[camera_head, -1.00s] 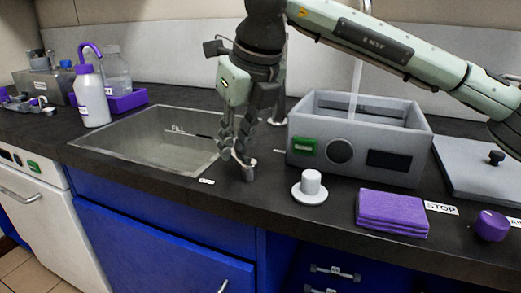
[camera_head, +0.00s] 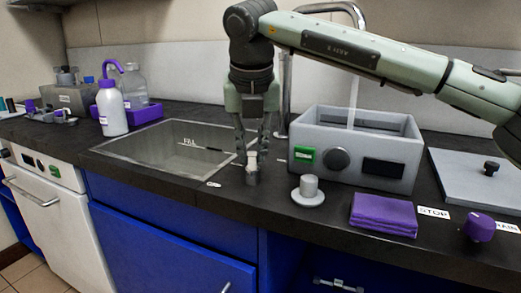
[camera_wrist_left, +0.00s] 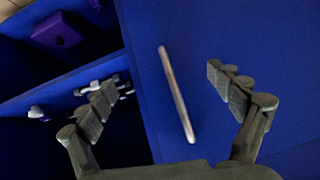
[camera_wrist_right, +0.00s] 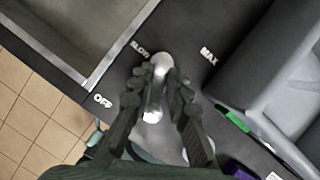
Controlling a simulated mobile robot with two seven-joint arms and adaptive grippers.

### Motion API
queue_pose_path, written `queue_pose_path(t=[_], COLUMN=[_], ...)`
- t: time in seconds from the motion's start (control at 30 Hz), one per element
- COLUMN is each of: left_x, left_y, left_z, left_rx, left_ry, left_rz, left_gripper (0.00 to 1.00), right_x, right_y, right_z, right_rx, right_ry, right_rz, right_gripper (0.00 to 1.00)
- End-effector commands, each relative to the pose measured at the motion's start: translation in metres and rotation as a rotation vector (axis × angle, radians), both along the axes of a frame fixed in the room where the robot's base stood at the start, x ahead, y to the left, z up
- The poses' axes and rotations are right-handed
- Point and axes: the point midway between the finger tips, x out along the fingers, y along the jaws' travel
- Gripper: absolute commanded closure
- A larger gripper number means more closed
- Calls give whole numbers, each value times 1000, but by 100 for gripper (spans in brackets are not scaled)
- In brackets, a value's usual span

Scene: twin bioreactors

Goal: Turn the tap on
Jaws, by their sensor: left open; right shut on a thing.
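My right gripper (camera_head: 252,150) points down and is shut on this lever. In the right wrist view the lever (camera_wrist_right: 153,112) shows between the fingers (camera_wrist_right: 155,88), with labels OFF, SLOW and MAX around it. The tall curved spout (camera_head: 286,85) rises behind my right arm. A pale vertical strip (camera_head: 354,95) runs down from it into the grey bath; I cannot tell whether it is water. My left gripper (camera_wrist_left: 162,90) is open and empty before the blue cabinet.
The sink (camera_head: 165,148) lies left of the lever. A cabinet handle (camera_wrist_left: 177,95) is near my left fingers. Bottles (camera_head: 111,108) stand far left.

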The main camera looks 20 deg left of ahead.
Motion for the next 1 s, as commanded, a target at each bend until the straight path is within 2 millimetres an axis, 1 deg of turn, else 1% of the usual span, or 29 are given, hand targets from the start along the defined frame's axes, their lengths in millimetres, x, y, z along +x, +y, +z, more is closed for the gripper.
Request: queue_pose_path(t=[0.43, 0.47, 0.6, 0.87, 1.0], left_x=[2, 2, 1, 2, 2], left_y=[-2, -2, -2, -1, 0], left_z=[2, 2, 1, 3, 3], left_rx=[-4, -4, -4, -3, -2], left_ry=[-11, -10, -8, -11, -12], left_rz=[-4, -4, -3, 1, 1], left_gripper=[9, 9, 9, 9, 9], right_x=[0, 0, 0, 0, -2], right_y=[1, 1, 1, 1, 0], right_z=[1, 1, 1, 1, 8], right_rx=[1, 2, 2, 1, 2], right_ry=[0, 0, 0, 0, -1], right_rz=[-7, -7, -7, -6, -6], right_gripper=[100, 80, 62, 62, 62])
